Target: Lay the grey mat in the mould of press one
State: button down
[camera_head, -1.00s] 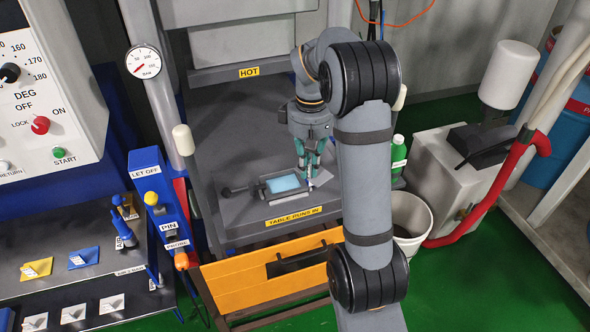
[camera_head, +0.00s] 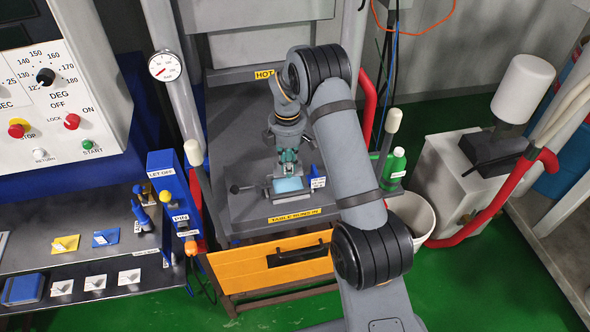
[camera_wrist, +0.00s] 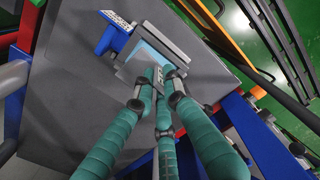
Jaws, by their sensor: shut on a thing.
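The mould (camera_head: 287,190) of the press sits on the dark table, with a light blue surface showing inside its grey frame. It also shows in the wrist view (camera_wrist: 180,40). My gripper (camera_head: 288,168) points down right over the mould, its green fingers close together. In the wrist view my gripper (camera_wrist: 160,84) is shut on a small grey piece that I take for the grey mat (camera_wrist: 158,76).
A blue stand with a white label (camera_head: 317,178) is close to the right of the mould. The press table (camera_head: 250,207) has free room around them. A green bottle (camera_head: 397,163) and a white bucket (camera_head: 416,213) are to the right. An orange drawer front (camera_head: 240,276) is below.

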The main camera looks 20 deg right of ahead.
jog(key=shift+w+n, duration=0.15)
jog(key=shift+n, duration=0.25)
jog(key=shift+d+n, duration=0.15)
jog(key=shift+n, duration=0.25)
jog(key=shift+f, duration=0.1)
jog(key=b, duration=0.5)
send_over(290, 190)
jog(key=shift+w+f, duration=0.1)
jog(key=shift+f, duration=2.7)
jog(key=shift+f+b, duration=0.65)
jog(key=shift+f, duration=0.35)
jog(key=c, duration=1.7)
grip_release()
jog(key=shift+c, duration=0.2)
